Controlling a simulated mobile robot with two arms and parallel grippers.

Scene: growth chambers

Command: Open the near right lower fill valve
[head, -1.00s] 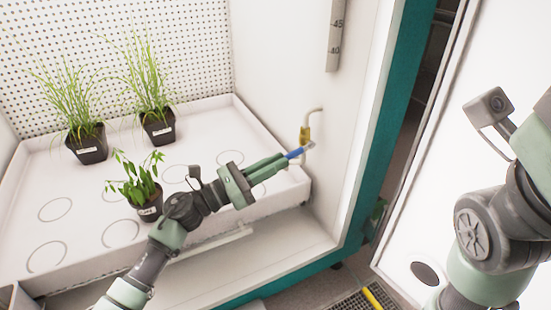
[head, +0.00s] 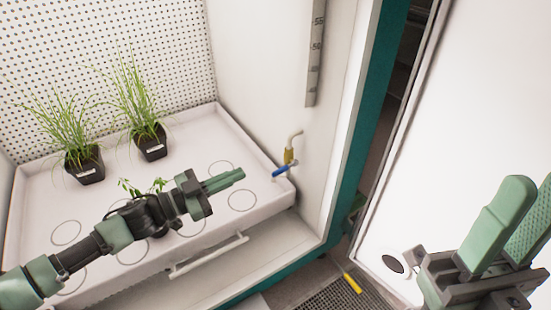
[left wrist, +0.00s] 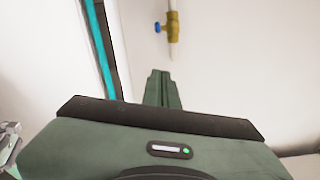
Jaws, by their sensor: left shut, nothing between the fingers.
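The fill valve (head: 289,156) is a small brass body on a pale bent pipe on the chamber's right wall, above the tray's right corner. Its blue handle (head: 281,171) sticks out to the lower left, across the pipe. In the left wrist view the brass valve (left wrist: 173,27) is at the top, with the blue handle (left wrist: 158,27) on its left. My left gripper (head: 242,174) is shut and empty, pointing at the handle from the left with a gap between. My right gripper (head: 533,188) is at the lower right, its fingers apart and empty.
A white tray (head: 212,228) with round marks holds two grassy pots (head: 85,165) (head: 151,142) and a leafy plant (head: 158,185) partly behind my left arm. A grey scale (head: 315,60) hangs above the valve. The open white door (head: 450,110) stands right.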

